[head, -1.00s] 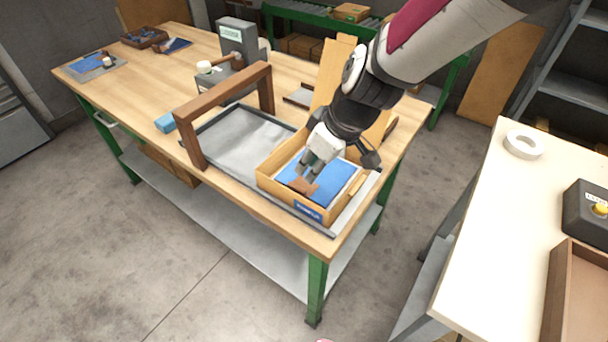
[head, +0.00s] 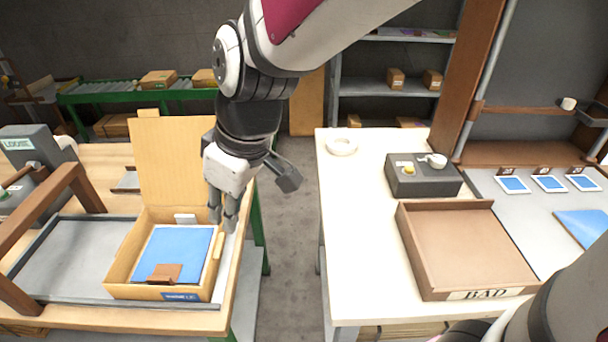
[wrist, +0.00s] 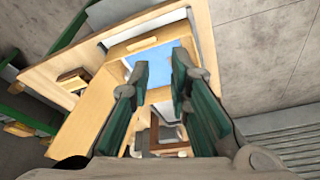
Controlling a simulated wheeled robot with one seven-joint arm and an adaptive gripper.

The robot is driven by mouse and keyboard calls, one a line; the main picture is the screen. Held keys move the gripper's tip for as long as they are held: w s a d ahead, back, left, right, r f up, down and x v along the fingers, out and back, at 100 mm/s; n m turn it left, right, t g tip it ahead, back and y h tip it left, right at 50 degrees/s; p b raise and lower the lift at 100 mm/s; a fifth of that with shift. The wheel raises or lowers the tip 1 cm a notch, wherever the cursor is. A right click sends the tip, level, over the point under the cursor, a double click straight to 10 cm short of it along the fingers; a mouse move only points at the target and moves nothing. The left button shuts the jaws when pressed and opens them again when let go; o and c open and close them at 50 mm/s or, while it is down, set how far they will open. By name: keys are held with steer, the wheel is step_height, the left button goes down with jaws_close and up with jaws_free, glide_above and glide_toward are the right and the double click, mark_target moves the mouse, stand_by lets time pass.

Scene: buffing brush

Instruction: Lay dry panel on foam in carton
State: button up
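The open carton (head: 113,275) stands on the left bench with its tall flap raised at the back. A blue panel (head: 178,245) with a pale edge lies flat inside it; blue also shows between my fingers in the wrist view (wrist: 165,60). A brown piece (head: 165,273) rests on the blue near the carton's front. Foam beneath the blue cannot be made out. My gripper (head: 223,220) is above the carton's right side, apart from the panel. Its fingers are spread in the wrist view (wrist: 160,72), with nothing held between them.
A brown wooden frame (head: 68,182) arches over the grey tray (head: 60,255) left of the carton. On the right table are a brown BAD tray (head: 465,250), a dark box (head: 420,178) and a white tape roll (head: 341,145). A floor gap separates the tables.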

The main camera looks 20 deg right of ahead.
steer(key=s+d+r+m+h, duration=0.2)
steer(key=s+d+r+m, duration=0.2)
steer(key=s+d+m, duration=0.5)
steer(key=s+d, duration=0.7)
steer(key=shift+d+m+t+h, duration=0.3)
steer(key=shift+d, duration=0.1)
steer(key=shift+r, duration=0.1)
steer(key=shift+t, duration=0.6)
step_height(320, 180, up, 6)
steer(key=p, duration=0.4)
steer(key=shift+w+f, duration=0.1)
steer(key=shift+f, duration=0.1)
